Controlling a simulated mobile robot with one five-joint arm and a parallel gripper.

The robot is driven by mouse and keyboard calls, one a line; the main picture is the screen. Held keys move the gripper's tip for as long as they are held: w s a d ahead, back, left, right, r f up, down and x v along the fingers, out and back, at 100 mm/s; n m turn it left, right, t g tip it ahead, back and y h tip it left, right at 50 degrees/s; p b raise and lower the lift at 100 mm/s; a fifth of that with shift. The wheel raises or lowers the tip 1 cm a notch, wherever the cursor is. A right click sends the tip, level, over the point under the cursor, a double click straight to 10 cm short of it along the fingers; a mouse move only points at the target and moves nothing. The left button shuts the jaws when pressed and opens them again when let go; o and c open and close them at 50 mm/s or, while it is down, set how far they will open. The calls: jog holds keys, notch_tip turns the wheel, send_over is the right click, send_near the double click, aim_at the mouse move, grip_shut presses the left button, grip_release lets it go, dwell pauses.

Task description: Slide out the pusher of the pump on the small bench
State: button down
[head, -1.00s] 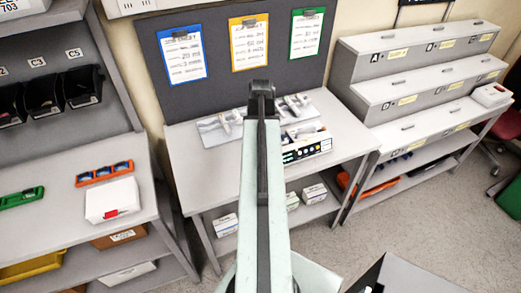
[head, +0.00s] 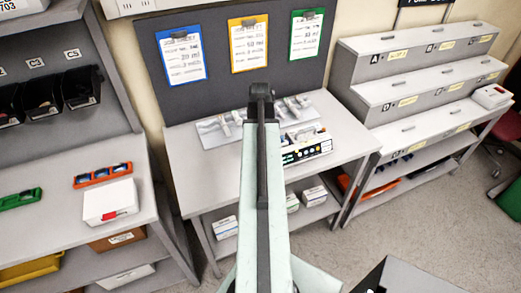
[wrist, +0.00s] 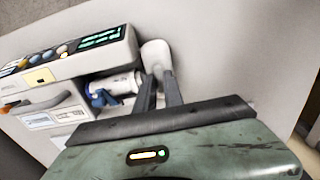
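The pump on the small bench (head: 185,155) shows in the head view as a white box with a dark front panel (head: 308,151), right of my arm. In the wrist view the pump (wrist: 62,62) is at the upper left, with a green display and coloured buttons. A white syringe barrel with a blue clip (wrist: 100,97) lies along its near side. The white, rounded pusher end (wrist: 155,52) is at the tips of my gripper (wrist: 158,78). The two dark fingers are close together, with a narrow white strip between them. I cannot tell whether they press on it. In the head view my arm hides the gripper.
Another tray with white parts (head: 220,128) lies left of my arm on the bench. A board with three clipboards (head: 248,45) stands behind. A stepped shelf (head: 425,75) is at the right and a grey workbench (head: 45,235) at the left. The bench's front right is bare.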

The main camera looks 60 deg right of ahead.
jog(key=shift+a, duration=0.1)
jog(key=shift+w+a, duration=1.15)
jog(key=shift+a, duration=0.3)
jog(key=shift+w+a, duration=1.1)
jog(key=shift+a, duration=0.35)
jog(key=shift+w+a, duration=0.15)
jog(key=shift+a, duration=0.1)
jog(key=c, duration=1.5)
grip_release()
notch_tip(320, 180, up, 7)
jog(key=p, duration=0.7)
